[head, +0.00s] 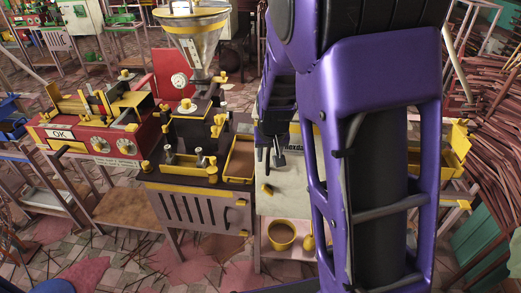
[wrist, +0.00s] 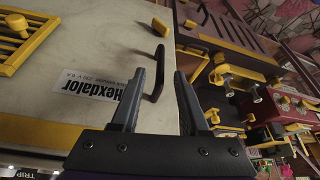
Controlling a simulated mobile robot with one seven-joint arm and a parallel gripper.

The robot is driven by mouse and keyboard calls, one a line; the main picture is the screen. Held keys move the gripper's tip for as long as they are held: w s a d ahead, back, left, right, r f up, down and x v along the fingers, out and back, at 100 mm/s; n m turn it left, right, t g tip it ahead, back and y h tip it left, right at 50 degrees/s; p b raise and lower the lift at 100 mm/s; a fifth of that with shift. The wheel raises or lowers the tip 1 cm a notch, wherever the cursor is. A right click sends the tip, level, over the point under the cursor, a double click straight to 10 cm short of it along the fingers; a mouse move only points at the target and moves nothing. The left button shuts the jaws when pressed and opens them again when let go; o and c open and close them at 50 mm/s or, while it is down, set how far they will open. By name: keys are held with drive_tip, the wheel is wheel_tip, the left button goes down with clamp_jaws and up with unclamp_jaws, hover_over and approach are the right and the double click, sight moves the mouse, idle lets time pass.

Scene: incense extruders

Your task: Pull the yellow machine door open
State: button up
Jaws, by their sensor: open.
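A cream machine panel with yellow edging and a "Hexdalor" label fills the left of the wrist view (wrist: 45,55). It looks like the door and sits flat, with no gap that I can see. It is partly hidden behind my arm in the head view (head: 283,202). A black bar handle (wrist: 158,72) stands out from it. My gripper (wrist: 169,78) is open and empty, its fingers pointing at the panel near the handle. My gripper also shows in the head view (head: 271,157).
A red machine marked OK (head: 95,140) stands further left. A yellow bowl (head: 281,235) sits on a shelf below the panel. Brown sticks (head: 495,130) are piled at right.

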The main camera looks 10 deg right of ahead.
sight(268, 160)
drive_tip(key=x, duration=0.5)
drive_tip(key=shift+b, duration=0.35)
clamp_jaws()
drive_tip(key=shift+r, duration=0.1)
idle(1.0)
